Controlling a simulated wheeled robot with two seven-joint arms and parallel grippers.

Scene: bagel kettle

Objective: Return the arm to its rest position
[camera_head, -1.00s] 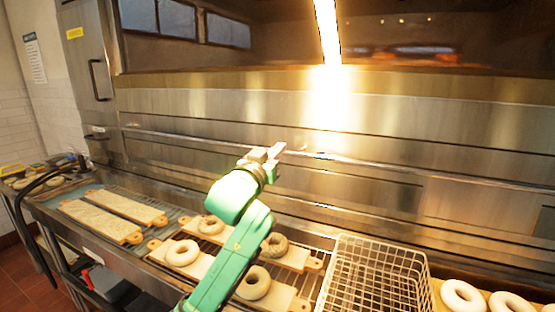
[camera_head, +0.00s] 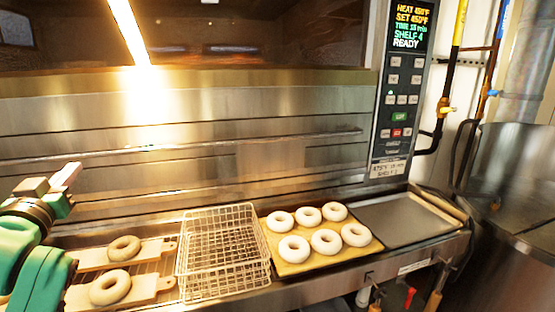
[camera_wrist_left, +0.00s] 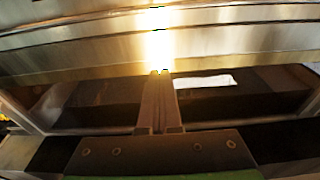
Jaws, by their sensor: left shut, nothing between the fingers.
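My left gripper (camera_head: 66,178) is at the left edge of the head view, on the green arm, raised in front of the steel oven front. Its fingers are together and hold nothing. In the left wrist view the closed fingers (camera_wrist_left: 160,75) point toward the steel surface, with a bright reflection beyond their tips. My right gripper is in neither view.
Bagels on boards (camera_head: 146,284) lie below my left arm. A wire basket (camera_head: 222,245) stands to their right, then a tray of several pale bagels (camera_head: 290,268) and an empty metal tray (camera_head: 400,222). A control panel (camera_head: 403,90) is at the right of the oven.

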